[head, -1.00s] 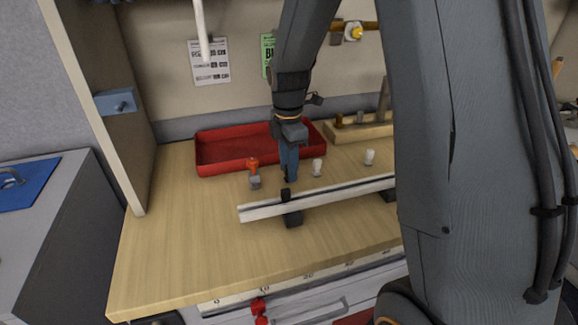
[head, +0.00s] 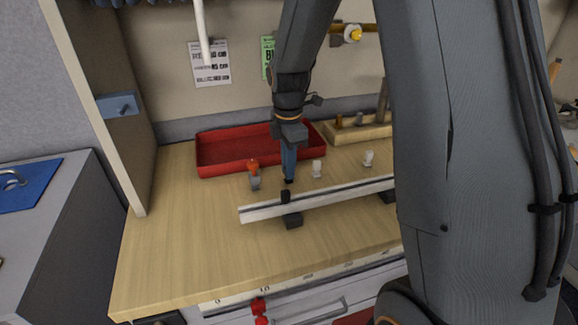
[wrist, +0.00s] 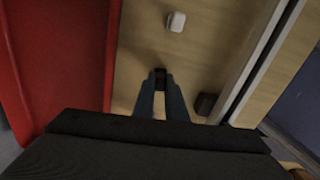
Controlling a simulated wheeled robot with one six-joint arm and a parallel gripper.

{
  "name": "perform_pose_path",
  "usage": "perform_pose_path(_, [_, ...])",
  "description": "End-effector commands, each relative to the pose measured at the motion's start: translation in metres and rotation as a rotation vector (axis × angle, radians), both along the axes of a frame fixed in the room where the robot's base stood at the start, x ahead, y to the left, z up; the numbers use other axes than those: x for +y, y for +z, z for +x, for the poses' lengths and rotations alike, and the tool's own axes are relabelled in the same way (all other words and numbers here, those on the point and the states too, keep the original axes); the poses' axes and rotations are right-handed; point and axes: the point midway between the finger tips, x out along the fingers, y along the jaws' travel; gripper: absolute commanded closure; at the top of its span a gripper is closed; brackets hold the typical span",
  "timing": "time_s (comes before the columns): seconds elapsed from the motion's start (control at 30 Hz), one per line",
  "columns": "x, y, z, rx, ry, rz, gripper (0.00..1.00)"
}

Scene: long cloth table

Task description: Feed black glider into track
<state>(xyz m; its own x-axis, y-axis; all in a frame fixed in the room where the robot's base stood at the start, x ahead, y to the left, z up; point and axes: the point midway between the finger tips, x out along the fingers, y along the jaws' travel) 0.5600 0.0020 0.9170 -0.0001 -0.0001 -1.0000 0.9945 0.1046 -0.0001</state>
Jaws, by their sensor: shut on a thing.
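My gripper (wrist: 160,78) points down with its blue-grey fingers close together. It is shut on a small dark piece at the fingertips, apparently the black glider (wrist: 160,74), mostly hidden by the fingers. In the head view my gripper (head: 288,180) is low over the table, behind the track. The pale track (head: 340,200) runs from left to right on dark supports; its edge also shows at the right of the wrist view (wrist: 262,62). A separate dark block (head: 285,196) is at the track's rear edge, and is right of the fingers in the wrist view (wrist: 206,103).
A red-topped grey piece (head: 254,174) stands left of my gripper. Two white pieces (head: 317,168) (head: 368,158) stand to its right. A red tray (head: 222,168) lies behind, with a wooden block of pegs (head: 352,132) beside it. The front left table is clear.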

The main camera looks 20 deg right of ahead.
Motion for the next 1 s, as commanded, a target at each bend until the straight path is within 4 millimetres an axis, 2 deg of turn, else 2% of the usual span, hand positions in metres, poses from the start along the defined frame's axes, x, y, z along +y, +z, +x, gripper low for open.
perform_pose_path(0.57, [0.000, 0.003, 0.000, 0.000, 0.000, 0.000, 1.00])
perform_pose_path(1.0, [0.000, 0.034, 0.000, -0.001, 0.000, 0.000, 1.00])
